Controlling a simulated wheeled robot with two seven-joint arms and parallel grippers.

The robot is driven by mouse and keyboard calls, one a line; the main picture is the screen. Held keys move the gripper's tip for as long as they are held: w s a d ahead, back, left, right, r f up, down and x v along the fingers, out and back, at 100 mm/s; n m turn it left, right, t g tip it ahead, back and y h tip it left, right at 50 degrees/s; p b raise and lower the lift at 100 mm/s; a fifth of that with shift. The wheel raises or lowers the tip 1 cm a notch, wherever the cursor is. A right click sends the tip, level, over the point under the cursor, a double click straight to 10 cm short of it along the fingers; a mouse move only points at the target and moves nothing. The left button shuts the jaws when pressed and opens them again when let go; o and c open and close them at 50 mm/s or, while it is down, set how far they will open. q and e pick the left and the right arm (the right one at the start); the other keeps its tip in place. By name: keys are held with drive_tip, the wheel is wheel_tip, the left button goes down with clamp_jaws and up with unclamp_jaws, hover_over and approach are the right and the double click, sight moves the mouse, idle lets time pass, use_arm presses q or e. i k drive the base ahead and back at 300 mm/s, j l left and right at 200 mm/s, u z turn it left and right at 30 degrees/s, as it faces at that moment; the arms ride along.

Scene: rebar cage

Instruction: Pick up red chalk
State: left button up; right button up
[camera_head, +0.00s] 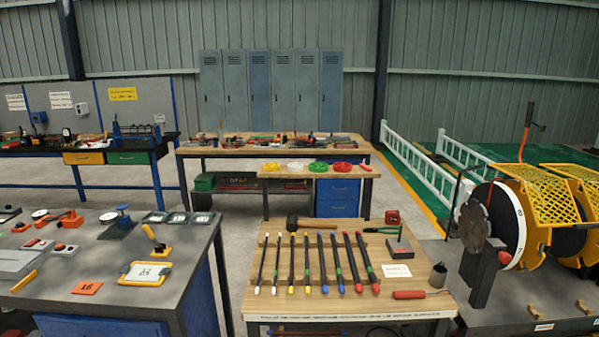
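A short red stick (409,295), possibly the red chalk, lies at the front right of the near wooden table (262,300). It lies roughly left to right beside a dark cup (438,274). A smaller red piece (366,168) lies at the right end of the wooden bench behind, beside a red dish (342,167). It is too small to tell whether it is chalk. Neither of my grippers is in view.
Several dark bars with coloured ends (293,264) lie side by side on the near table. A mallet (299,223), a dark block (399,248) and a white card (397,270) lie around them. A cluttered grey table (193,263) stands left; yellow-guarded machinery (535,200) stands right.

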sight(368, 170)
drive_tip(key=i+l+z, duration=0.1)
drive_tip(key=i+l, duration=1.05)
